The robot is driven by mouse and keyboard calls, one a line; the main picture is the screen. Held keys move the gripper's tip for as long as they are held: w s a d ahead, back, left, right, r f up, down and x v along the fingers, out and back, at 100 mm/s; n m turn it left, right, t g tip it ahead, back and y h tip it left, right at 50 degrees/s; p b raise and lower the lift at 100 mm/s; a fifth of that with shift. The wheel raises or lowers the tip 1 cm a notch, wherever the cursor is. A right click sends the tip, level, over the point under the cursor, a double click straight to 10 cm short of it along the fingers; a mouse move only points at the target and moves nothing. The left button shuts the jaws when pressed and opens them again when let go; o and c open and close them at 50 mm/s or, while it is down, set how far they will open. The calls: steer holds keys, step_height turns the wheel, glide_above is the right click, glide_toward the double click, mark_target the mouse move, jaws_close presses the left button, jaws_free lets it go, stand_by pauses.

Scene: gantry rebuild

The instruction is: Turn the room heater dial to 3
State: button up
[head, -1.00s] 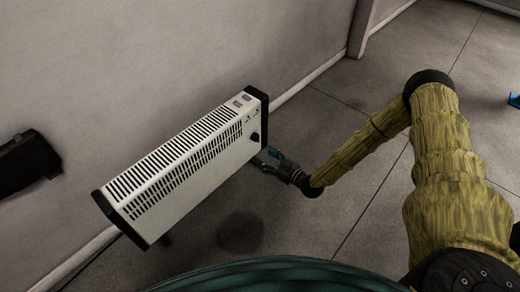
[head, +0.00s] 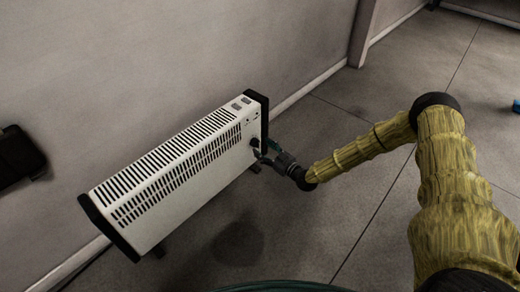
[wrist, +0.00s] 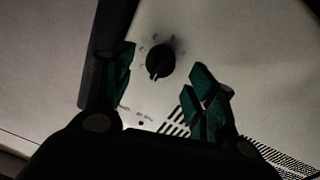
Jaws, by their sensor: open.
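The white room heater (head: 178,175) with black end caps stands on the floor along the wall in the head view. Its front panel also fills much of the wrist view (wrist: 225,40). The black round dial (wrist: 160,61) sits on that panel with faint marks around it, too dim to read. In the head view the dial (head: 254,143) is partly hidden by my gripper. My gripper (head: 267,152) is at the heater's right end. In the wrist view my gripper (wrist: 162,80) is open, with one teal finger on each side of the dial and gaps between.
The grey wall (head: 190,50) runs behind the heater. A black object (head: 20,157) is at the left on the wall side. A blue thing (head: 516,106) shows at the right edge. The floor (head: 310,235) in front of the heater is clear.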

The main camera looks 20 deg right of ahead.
mark_target(256, 143)
steer(key=shift+b+x, duration=0.45)
steer(key=shift+x, duration=1.05)
steer(key=c, duration=1)
